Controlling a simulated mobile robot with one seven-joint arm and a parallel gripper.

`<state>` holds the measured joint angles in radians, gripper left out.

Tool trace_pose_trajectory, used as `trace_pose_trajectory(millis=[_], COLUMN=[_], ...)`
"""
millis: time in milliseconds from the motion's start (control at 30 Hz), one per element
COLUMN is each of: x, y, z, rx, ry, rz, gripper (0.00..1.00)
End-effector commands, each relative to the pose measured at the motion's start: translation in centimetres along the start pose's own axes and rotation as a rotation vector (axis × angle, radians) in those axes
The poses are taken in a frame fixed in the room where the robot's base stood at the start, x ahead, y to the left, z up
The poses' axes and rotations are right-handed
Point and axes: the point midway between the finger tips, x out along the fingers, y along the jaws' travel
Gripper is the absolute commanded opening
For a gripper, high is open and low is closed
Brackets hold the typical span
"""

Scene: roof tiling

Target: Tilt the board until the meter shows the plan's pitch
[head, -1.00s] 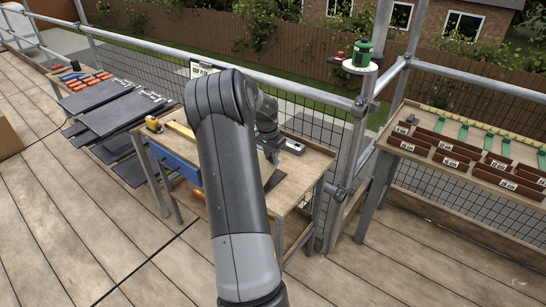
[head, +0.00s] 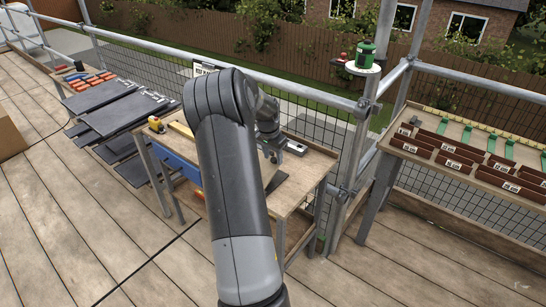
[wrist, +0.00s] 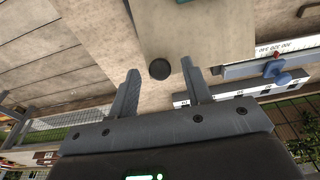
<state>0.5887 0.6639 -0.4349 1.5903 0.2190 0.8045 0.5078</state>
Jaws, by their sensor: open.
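My gripper (wrist: 160,88) is open in the wrist view, with its two fingers apart. A pale board (wrist: 200,30) lies beyond the fingertips, and a dark round knob (wrist: 160,69) on it shows between them, with nothing gripped.
Dark slates (head: 118,112) lie at left. A side table (head: 440,178) with brown labelled pieces stands at right. Deck is open in front.

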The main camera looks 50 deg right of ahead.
Motion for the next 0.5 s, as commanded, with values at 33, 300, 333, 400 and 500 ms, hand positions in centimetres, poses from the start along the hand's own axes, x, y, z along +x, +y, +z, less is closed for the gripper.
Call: trace_pose_trajectory(millis=[33,300,333,400,500], x=[-0.7,-6.1,-6.7,-7.8,-9.2], y=[-0.1,-0.1,-0.1,-0.1,-0.1], z=[0.0,-0.1,-0.1,0.0,0.0], rx=[-0.001,-0.001,-0.001,0.0,0.0], ry=[0.003,0.004,0.004,0.002,0.001], rz=[-0.003,-0.004,-0.004,-0.003,-0.003], gripper=[0.45,0.45,0.45,0.45,0.45])
